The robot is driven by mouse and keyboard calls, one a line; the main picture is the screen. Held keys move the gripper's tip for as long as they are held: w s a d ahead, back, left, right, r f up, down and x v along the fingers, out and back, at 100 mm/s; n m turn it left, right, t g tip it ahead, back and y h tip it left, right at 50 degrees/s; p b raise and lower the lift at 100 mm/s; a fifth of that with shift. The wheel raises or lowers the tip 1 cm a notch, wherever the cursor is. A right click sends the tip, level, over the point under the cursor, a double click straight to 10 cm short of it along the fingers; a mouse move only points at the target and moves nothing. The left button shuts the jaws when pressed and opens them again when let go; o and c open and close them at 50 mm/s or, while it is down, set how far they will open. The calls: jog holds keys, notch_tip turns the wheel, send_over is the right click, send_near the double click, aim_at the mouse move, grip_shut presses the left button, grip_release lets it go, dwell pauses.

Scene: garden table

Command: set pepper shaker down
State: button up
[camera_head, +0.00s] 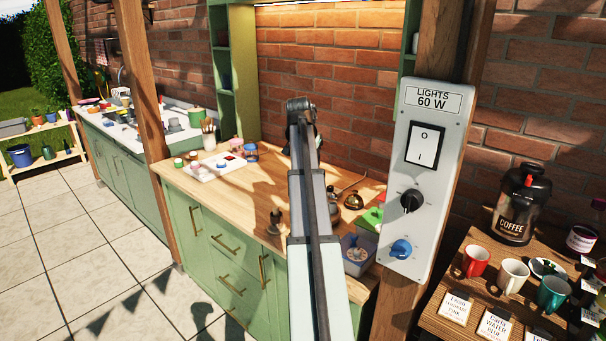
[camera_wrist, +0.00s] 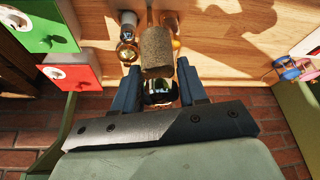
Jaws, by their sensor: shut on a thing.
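In the wrist view, my gripper (camera_wrist: 158,88) is shut on the pepper shaker (camera_wrist: 157,52). The shaker has a speckled brown, cylindrical body and a shiny dark end between the two blue-grey fingers. Its body points away from the gripper, over the wooden counter (camera_wrist: 225,45). I cannot tell whether its far end touches the wood. In the head view, my arm hides the gripper and the shaker.
A glass jar (camera_wrist: 127,35) with a shiny top is close beside the shaker. Green (camera_wrist: 40,25) and red (camera_wrist: 72,70) boxes are at left. In the head view, a small dark object (camera_head: 273,222) stands near the counter's front edge, and a white tray (camera_head: 205,175) lies further left.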

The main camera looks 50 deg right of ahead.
jog(key=w+a+f+n+t, duration=0.1)
jog(key=w+a+f+n, duration=0.1)
jog(key=w+f, duration=0.45)
jog(key=w+a+f+n, duration=0.15)
jog(key=w+f, duration=0.25)
jog(key=w, duration=0.6)
jog(key=shift+s+f, duration=0.15)
jog(key=shift+f, duration=4.35)
jog(key=shift+f, duration=0.1)
jog(key=o, duration=1.1)
jog(key=shift+y, duration=0.3)
jog(key=v, duration=1.2)
jog(key=shift+s, duration=0.15)
